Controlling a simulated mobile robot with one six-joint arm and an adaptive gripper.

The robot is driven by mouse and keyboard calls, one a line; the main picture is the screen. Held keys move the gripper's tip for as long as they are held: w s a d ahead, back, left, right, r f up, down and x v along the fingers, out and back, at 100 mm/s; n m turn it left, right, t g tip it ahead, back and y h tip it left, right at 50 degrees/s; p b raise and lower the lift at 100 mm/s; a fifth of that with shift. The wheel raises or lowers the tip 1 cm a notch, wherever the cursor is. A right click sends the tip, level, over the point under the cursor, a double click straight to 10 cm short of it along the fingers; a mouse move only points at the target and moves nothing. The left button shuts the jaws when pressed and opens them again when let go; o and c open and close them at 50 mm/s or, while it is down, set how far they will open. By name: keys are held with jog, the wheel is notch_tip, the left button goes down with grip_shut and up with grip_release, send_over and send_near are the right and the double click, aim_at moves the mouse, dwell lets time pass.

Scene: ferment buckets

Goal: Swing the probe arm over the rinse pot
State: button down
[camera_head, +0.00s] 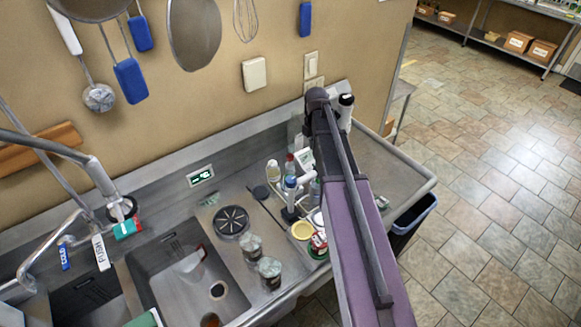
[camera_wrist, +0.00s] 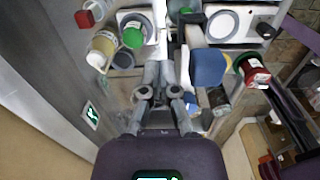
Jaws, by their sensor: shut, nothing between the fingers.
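In the wrist view my gripper (camera_wrist: 160,72) is shut and empty, its fingers reaching toward a crowded group of bench items. A blue-topped post with a pale side arm, which looks like the probe arm (camera_head: 291,184), stands on the steel counter in the head view. A blue block (camera_wrist: 208,67), probably its top, is just right of my fingertips in the wrist view, seemingly apart from them. A yellow-rimmed round pot (camera_head: 302,230) sits in front of the post; I cannot tell if it is the rinse pot. My arm hides my gripper in the head view.
Small bottles (camera_head: 273,171) stand behind the post. Two glass jars (camera_head: 270,270) and a black round drain cover (camera_head: 231,221) lie to its left, beside the sink (camera_head: 180,275). A red jar (camera_wrist: 252,70) is at the right in the wrist view.

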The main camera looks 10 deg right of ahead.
jog(key=shift+w+a, duration=0.35)
jog(key=shift+w, duration=0.15)
jog(key=shift+r, duration=0.15)
jog(key=shift+r+p, duration=2.9)
jog(key=shift+p, duration=0.15)
jog(key=shift+s, duration=0.1)
jog(key=s+a+f+m+b, duration=0.1)
jog(key=s+a+m, duration=0.4)
jog(key=s+m, duration=0.3)
jog(key=s+a+f+m+b, duration=0.1)
jog(key=s+a+m, duration=0.3)
jog(key=s+m, duration=0.45)
jog(key=s+f+m+b, duration=0.1)
jog(key=f+m+b, duration=0.1)
jog(key=f+b, duration=0.3)
jog(key=s+a+f+m+b, duration=0.1)
jog(key=f+m+b, duration=0.1)
jog(key=f+b, duration=0.4)
jog(key=s+f+m+b, duration=0.1)
jog(key=f+m+b, duration=0.1)
jog(key=f+b, duration=0.4)
jog(key=shift+s+a+f, duration=0.15)
jog(key=shift+s+a, duration=0.05)
jog(key=shift+s, duration=0.2)
